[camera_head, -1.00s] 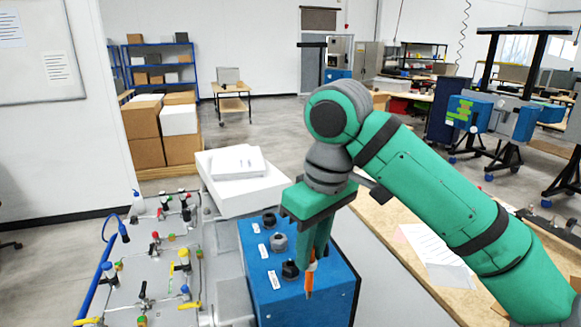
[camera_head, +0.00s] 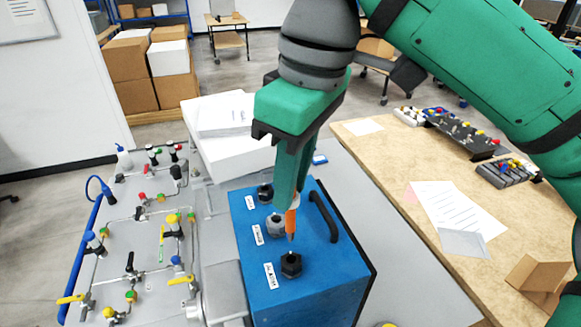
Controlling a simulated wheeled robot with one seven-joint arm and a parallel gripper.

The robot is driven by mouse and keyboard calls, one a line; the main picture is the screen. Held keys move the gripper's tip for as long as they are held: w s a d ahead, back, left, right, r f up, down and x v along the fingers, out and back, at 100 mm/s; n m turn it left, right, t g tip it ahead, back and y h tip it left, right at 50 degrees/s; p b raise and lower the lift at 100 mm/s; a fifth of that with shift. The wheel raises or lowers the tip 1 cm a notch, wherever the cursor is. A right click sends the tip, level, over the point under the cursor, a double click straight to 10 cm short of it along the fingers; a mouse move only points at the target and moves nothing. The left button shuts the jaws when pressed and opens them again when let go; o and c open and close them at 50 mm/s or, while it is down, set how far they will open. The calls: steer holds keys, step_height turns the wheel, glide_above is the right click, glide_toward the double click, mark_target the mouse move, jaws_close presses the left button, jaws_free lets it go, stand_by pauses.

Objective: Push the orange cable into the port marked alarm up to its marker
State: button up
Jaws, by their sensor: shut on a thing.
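My gripper (camera_head: 292,198) is shut on the orange cable (camera_head: 291,220), which hangs tip down, nearly upright. The tip is above the blue box (camera_head: 325,262), in the picture just above the nearest port, and looks apart from it. The box top has three ports in a row: a black near port (camera_head: 291,264), a grey middle port (camera_head: 277,226) and a dark far port (camera_head: 265,193). Each has a white label to its left, such as the near label (camera_head: 270,276); the print is too small to read surely. I cannot make out the cable's marker.
A black handle (camera_head: 323,216) stands on the box, right of the ports. A grey panel with valves and pipes (camera_head: 150,262) lies to the left. White boxes (camera_head: 226,135) stand behind. A wooden bench (camera_head: 398,205) with papers and fittings is to the right.

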steer(key=shift+f, duration=2)
steer(key=shift+s+d+f, duration=0.1)
steer(key=shift+f, duration=4.2)
steer(key=o, duration=1.1)
steer(key=shift+c, duration=0.2)
steer(key=shift+r, duration=3.5)
